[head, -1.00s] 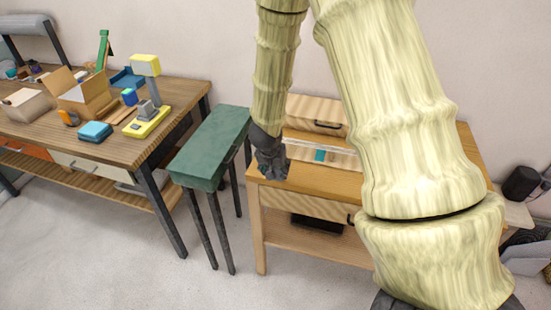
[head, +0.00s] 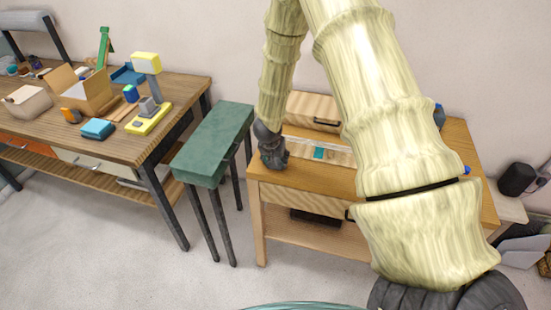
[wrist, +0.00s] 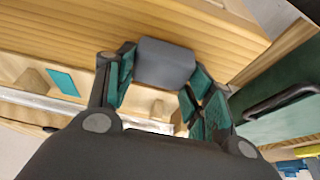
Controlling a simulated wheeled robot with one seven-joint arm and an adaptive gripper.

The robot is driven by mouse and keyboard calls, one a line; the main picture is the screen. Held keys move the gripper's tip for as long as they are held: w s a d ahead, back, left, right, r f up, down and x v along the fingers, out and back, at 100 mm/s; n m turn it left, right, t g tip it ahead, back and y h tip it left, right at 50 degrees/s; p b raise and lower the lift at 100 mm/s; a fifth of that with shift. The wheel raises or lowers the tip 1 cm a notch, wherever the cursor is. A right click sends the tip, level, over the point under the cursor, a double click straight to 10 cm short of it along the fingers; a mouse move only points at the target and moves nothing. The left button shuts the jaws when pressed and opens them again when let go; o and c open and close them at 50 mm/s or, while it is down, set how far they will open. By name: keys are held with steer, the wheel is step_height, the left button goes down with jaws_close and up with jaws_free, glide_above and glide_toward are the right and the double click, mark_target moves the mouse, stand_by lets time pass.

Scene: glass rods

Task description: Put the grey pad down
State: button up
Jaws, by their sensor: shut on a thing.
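The grey pad (wrist: 166,60) is a small rounded block in the wrist view. My gripper (wrist: 160,72) is shut on it, with a green-lined finger on each side. Light wood shows behind the pad; I cannot tell whether the pad touches it. In the head view my gripper (head: 271,148) is a dark shape over the left part of the wooden table (head: 315,181). The pad cannot be made out there.
A pale wooden rack with a teal patch (head: 319,153) lies on the table, close to my gripper. A wooden drawer box (head: 313,112) stands behind it. A green bench (head: 213,140) stands left of the table. A cluttered workbench (head: 100,143) is further left.

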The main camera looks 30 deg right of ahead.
steer(key=shift+a, duration=0.1)
steer(key=shift+f, duration=0.2)
steer(key=o, duration=0.9)
steer(key=shift+r, duration=0.1)
steer(key=shift+r, duration=0.1)
